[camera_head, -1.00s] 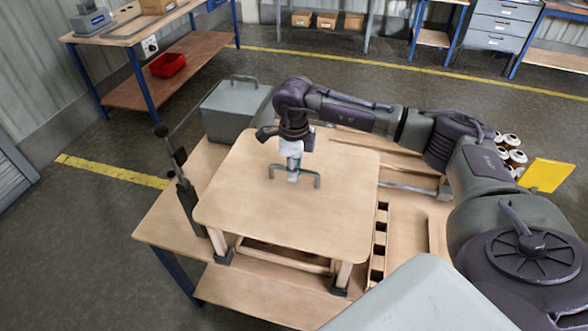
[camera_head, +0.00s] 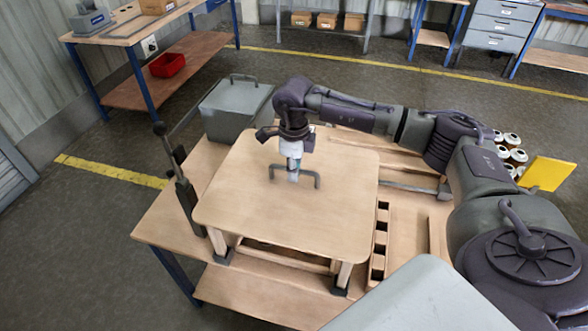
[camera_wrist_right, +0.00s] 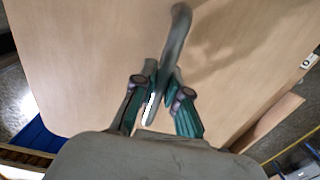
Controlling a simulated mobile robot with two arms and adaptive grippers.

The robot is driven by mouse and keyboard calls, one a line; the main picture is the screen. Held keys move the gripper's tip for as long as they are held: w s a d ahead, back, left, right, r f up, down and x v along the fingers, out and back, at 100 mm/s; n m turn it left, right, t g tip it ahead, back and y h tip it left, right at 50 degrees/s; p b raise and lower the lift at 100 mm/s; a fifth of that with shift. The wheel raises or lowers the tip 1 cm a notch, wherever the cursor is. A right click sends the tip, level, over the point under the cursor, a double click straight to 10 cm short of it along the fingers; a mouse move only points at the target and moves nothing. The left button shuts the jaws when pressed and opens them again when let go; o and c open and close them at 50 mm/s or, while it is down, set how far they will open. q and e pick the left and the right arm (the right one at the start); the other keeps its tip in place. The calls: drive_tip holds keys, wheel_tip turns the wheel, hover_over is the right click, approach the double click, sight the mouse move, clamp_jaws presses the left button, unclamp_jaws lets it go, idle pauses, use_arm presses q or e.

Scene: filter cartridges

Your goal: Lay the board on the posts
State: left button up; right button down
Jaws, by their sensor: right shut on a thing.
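The board (camera_head: 250,205) is a pale wooden panel with rounded corners and a grey bar handle (camera_head: 308,180) on top. It lies level over the posts on the workbench. The near left post (camera_head: 218,242) and near right post (camera_head: 343,274) show under its front edge, with dark feet. The board appears to meet their tops, but a small gap cannot be ruled out. The far posts are hidden. My right gripper (camera_head: 293,177) points down and is shut on the handle; in the right wrist view its fingers (camera_wrist_right: 160,100) close around the bar (camera_wrist_right: 177,45). My left gripper is out of view.
A grey lidded box (camera_head: 235,108) stands behind the board. A dark upright lever device (camera_head: 184,190) stands close to its left edge. A slotted wooden rack (camera_head: 380,240) is to its right. Several white-topped cartridges (camera_head: 510,150) and a yellow panel (camera_head: 546,174) are farther right.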

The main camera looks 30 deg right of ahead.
drive_tip(key=shift+f+b, duration=1)
drive_tip(key=shift+f, duration=0.2)
drive_tip(key=c, duration=1.1)
unclamp_jaws()
drive_tip(key=shift+c, duration=0.2)
drive_tip(key=shift+f, duration=0.15)
wheel_tip(320, 180, up, 12)
drive_tip(key=shift+r, duration=0.15)
